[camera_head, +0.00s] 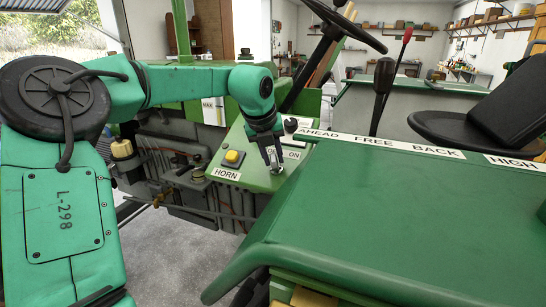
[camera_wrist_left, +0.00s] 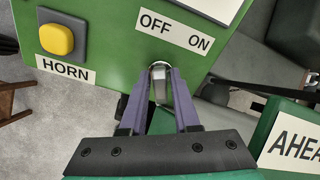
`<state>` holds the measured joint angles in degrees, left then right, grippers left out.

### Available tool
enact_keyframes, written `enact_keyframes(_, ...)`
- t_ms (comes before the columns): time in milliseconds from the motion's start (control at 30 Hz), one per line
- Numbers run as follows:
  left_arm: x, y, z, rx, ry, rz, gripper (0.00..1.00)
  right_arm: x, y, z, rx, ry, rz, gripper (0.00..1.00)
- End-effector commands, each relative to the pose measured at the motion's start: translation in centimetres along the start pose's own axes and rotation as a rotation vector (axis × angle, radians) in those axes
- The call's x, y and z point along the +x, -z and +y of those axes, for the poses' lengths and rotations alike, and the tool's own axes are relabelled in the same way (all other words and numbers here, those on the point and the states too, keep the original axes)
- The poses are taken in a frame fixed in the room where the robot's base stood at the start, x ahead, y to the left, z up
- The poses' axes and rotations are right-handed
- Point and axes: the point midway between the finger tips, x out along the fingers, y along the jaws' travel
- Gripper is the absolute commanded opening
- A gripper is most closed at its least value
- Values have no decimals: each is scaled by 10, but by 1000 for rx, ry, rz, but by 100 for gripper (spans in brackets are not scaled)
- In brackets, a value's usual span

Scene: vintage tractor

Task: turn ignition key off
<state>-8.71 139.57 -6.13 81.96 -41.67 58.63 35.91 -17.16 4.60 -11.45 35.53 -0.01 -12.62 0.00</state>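The ignition key (camera_wrist_left: 159,88) is a small silver piece on the green panel (camera_wrist_left: 110,45), below the OFF ON label (camera_wrist_left: 174,31) in the left wrist view. In the head view the left gripper (camera_head: 275,163) reaches down to the panel from above, at the key's metal base (camera_head: 277,171). My right gripper is in neither view.
A yellow horn button (camera_head: 232,158) with a HORN label (camera_head: 227,174) is left of the key. The broad green cover (camera_head: 400,215) with the AHEAD FREE BACK strip (camera_head: 378,143) lies close to the right. A steering wheel (camera_head: 345,25) and black lever (camera_head: 382,90) stand behind.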

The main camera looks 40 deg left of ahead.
Motion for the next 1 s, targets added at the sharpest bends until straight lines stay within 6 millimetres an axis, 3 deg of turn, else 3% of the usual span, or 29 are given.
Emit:
enact_keyframes(333, 0, 0, 0, 1, 0, -1, 50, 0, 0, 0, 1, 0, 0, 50)
enact_keyframes(467, -12, -1, 0, 2, 1, -3, 50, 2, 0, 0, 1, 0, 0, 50)
enact_keyframes(567, -34, -1, 0, 1, 3, -7, 50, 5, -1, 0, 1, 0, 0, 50)
enact_keyframes(800, -107, -1, 0, 1, 1, -6, 50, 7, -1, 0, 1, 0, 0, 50)
enact_keyframes(1000, -142, -1, 0, 0, 0, -2, 50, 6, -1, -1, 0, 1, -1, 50)
